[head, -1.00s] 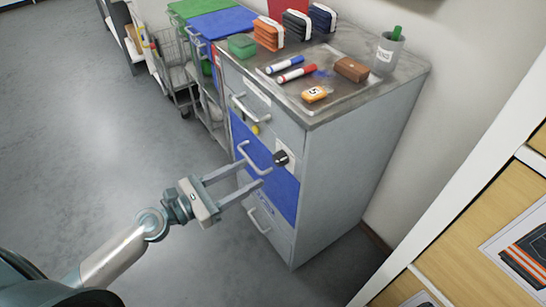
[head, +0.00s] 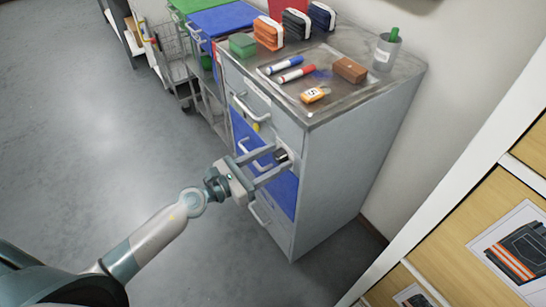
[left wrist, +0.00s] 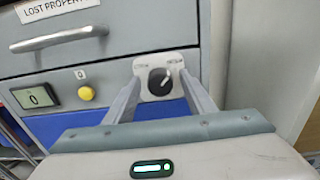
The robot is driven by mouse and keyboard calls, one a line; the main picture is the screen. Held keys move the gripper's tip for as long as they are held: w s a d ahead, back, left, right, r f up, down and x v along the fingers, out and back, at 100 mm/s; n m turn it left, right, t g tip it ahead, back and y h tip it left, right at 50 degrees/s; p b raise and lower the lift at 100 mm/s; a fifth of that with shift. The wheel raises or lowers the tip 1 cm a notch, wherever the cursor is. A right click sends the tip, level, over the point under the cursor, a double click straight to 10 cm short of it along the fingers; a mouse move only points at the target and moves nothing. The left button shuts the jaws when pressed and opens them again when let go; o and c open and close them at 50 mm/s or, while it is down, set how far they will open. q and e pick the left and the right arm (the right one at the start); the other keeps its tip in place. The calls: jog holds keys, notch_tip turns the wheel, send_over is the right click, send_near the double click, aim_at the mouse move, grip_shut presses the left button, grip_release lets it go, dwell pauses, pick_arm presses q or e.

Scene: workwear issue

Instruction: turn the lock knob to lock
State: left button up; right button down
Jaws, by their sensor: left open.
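The lock knob (left wrist: 160,82) is a round black knob with a white pointer mark, set on a white plate (left wrist: 152,65) at the right of the cabinet front. In the head view the knob (head: 282,155) is partly hidden by my left gripper (head: 274,160). The left gripper is open, its two fingers pointing at the cabinet. In the left wrist view the fingers (left wrist: 160,88) stand one on each side of the knob. I cannot tell whether they touch it. The knob's pointer leans up and to the right. My right gripper is not in view.
The grey cabinet (head: 340,170) has a blue drawer (head: 283,192) with a handle behind my fingers. A small display (left wrist: 36,96) and a yellow button (left wrist: 86,92) are left of the knob. Pens and pouches lie on top. A wood-fronted unit (head: 480,215) stands at right.

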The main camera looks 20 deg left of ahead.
pick_arm(q)
jog(key=c, duration=1)
jog(key=shift+c, duration=0.2)
